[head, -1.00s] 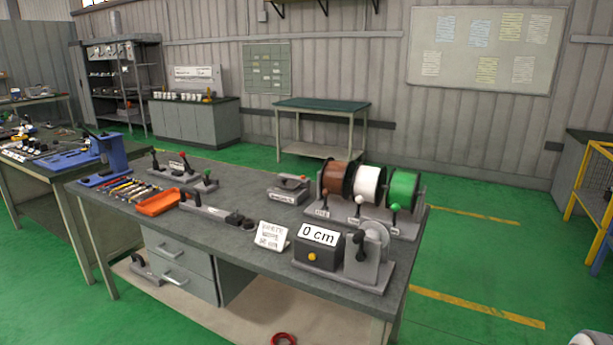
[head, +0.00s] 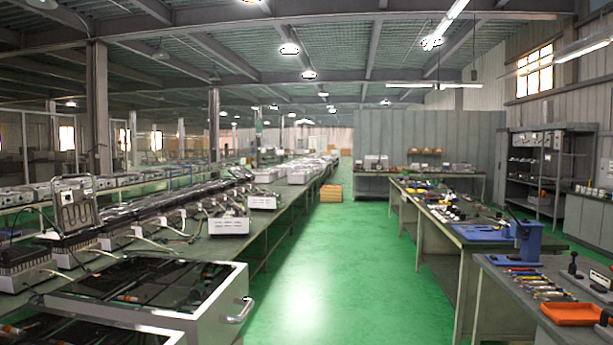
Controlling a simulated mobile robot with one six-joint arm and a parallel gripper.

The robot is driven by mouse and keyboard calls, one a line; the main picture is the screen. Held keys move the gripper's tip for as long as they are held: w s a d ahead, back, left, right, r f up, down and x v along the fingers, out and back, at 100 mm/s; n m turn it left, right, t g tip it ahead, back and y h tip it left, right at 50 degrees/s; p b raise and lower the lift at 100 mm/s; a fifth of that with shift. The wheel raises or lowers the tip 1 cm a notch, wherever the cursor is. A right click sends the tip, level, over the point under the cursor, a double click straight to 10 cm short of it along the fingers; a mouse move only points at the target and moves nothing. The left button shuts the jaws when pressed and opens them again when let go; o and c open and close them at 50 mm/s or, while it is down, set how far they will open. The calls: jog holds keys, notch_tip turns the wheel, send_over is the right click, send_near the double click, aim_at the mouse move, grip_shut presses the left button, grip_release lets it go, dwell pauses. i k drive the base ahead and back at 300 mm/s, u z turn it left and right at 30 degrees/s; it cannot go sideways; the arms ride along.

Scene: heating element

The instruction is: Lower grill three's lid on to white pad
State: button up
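My gripper is not in view. In the head view, a large white-sided unit (head: 205,318) with a dark, shiny top and a side handle (head: 240,311) fills the lower left. Behind it a long row of appliances (head: 180,213) with dark tops and pale cables runs away along a bench. An upright metal frame (head: 76,208) stands among them at the left; I cannot tell if it is a raised lid. I cannot tell which unit is grill three, and I cannot make out a white pad.
A green aisle (head: 305,275) lies clear in the middle. On the right are workbenches (head: 495,236) with tools, a blue press (head: 527,241) and an orange tray (head: 572,313). A small wooden crate (head: 331,193) stands by the row further back.

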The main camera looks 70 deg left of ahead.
aim_at(72, 216)
jog(key=u, duration=2.4)
jog(key=i, duration=5.65)
jog(key=u, duration=1.85)
